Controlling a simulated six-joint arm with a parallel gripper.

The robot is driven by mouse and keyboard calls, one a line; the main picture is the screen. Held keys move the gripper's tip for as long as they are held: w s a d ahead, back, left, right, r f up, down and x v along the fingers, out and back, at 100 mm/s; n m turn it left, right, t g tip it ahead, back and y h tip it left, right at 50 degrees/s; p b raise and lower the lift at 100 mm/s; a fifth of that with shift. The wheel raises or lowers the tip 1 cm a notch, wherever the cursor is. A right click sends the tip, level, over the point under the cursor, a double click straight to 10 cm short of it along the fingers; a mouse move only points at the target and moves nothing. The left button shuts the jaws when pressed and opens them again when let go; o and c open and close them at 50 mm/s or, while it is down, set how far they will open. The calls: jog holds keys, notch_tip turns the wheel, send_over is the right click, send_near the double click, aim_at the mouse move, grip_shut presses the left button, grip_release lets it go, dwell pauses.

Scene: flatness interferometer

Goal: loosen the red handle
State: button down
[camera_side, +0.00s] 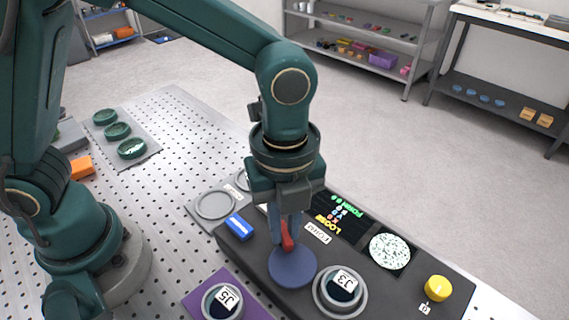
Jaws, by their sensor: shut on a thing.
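A screen (340,215) with coloured text, a speckled round window (390,251) and a yellow knob (438,289) lie to the right. A ringed piece marked J3 (341,290) is close by. Another marked J5 (222,301) sits on a purple mat (192,305). A blue block (239,227) is left.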

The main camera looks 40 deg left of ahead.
aim_at(285, 231)
jog(key=m, duration=0.5)
jog(key=shift+r+m, duration=0.1)
jog(key=shift+m, duration=0.2)
jog(key=m, duration=0.5)
jog(key=shift+m, duration=0.4)
jog(key=c, duration=0.9)
grip_release()
jog(key=shift+o, duration=0.2)
jog(key=shift+r, duration=2.55)
